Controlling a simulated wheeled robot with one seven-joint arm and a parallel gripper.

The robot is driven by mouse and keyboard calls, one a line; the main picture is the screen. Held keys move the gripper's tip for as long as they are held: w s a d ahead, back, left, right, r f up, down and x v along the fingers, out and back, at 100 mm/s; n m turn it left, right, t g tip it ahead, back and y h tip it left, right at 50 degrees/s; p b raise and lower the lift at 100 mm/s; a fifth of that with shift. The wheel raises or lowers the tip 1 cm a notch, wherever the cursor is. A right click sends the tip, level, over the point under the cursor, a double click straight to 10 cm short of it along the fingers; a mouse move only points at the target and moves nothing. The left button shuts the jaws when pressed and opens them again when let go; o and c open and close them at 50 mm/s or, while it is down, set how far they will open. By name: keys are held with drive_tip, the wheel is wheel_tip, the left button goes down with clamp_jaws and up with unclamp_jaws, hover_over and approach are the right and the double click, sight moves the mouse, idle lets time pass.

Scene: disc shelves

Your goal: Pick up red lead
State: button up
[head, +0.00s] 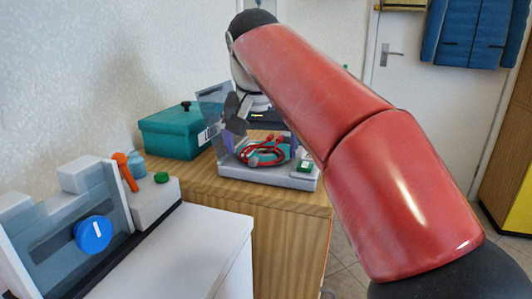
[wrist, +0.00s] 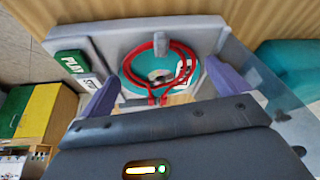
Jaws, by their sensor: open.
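The red lead (head: 276,147) lies in a loose coil on a teal disc in the tray of a grey player (head: 268,178) on the wooden cabinet. In the wrist view the red lead (wrist: 127,68) forms a ring around the disc's middle, with its ends towards my gripper. My gripper (wrist: 161,72) is open, its two purple fingers apart on the left and right of the coil. It appears empty. In the head view my gripper (head: 257,138) is over the player, partly hidden by its own wrist and the clear panel.
A clear panel (head: 212,104) stands up at the player's left side. A teal box (head: 172,132) is behind it to the left. A green PLAY button (wrist: 69,64) is on the player's front edge.

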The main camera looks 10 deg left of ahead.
drive_tip(key=shift+c, duration=0.4)
drive_tip(key=shift+r, duration=0.1)
drive_tip(key=c, duration=0.9)
drive_tip(key=shift+r, duration=0.1)
